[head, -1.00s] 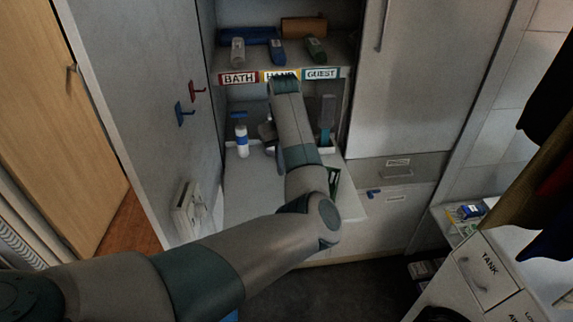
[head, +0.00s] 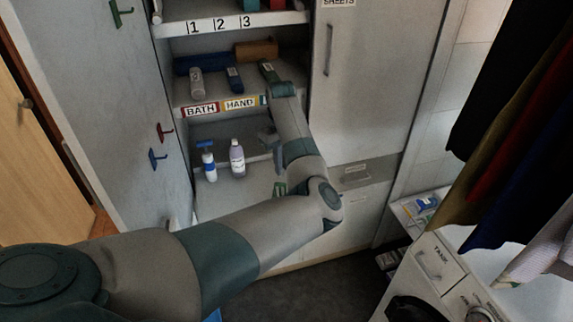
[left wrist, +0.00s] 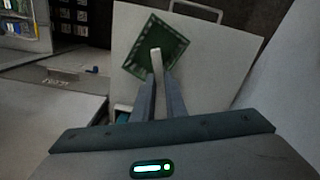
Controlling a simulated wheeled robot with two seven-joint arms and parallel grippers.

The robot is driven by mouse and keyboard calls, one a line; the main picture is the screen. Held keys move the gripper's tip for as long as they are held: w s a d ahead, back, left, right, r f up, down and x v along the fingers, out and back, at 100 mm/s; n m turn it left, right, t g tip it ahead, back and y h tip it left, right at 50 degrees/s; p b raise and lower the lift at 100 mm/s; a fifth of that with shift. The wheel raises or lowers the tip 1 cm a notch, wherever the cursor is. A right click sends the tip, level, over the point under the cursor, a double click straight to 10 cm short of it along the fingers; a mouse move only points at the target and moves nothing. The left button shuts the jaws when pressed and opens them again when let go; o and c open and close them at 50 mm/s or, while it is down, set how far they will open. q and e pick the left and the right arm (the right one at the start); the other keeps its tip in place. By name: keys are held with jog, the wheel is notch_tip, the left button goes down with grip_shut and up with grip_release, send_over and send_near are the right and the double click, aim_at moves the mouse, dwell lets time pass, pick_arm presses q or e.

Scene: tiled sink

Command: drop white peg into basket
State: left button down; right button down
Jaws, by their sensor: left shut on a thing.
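My left gripper (left wrist: 160,98) is shut on the white peg (left wrist: 156,62), which sticks out beyond its fingertips in the left wrist view. The green basket (left wrist: 172,34), square with pale slots around its rim, lies behind the peg in that view. The peg's tip overlaps the basket in the picture; I cannot tell how far apart they are. In the head view a small part of the basket (head: 280,188) shows beside my left forearm. My right gripper is not in view.
A blue and white pump bottle (head: 208,162) and a pale bottle (head: 237,158) stand left of my arm under the labelled shelf (head: 214,108). A tall cabinet door (head: 360,90) rises at right. Clothes (head: 520,130) hang at far right. Dark floor lies in front.

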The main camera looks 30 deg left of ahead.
pick_arm(q)
jog(key=shift+f, duration=3)
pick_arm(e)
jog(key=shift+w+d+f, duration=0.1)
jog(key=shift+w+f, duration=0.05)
pick_arm(q)
jog(key=c, duration=1.7)
grip_release()
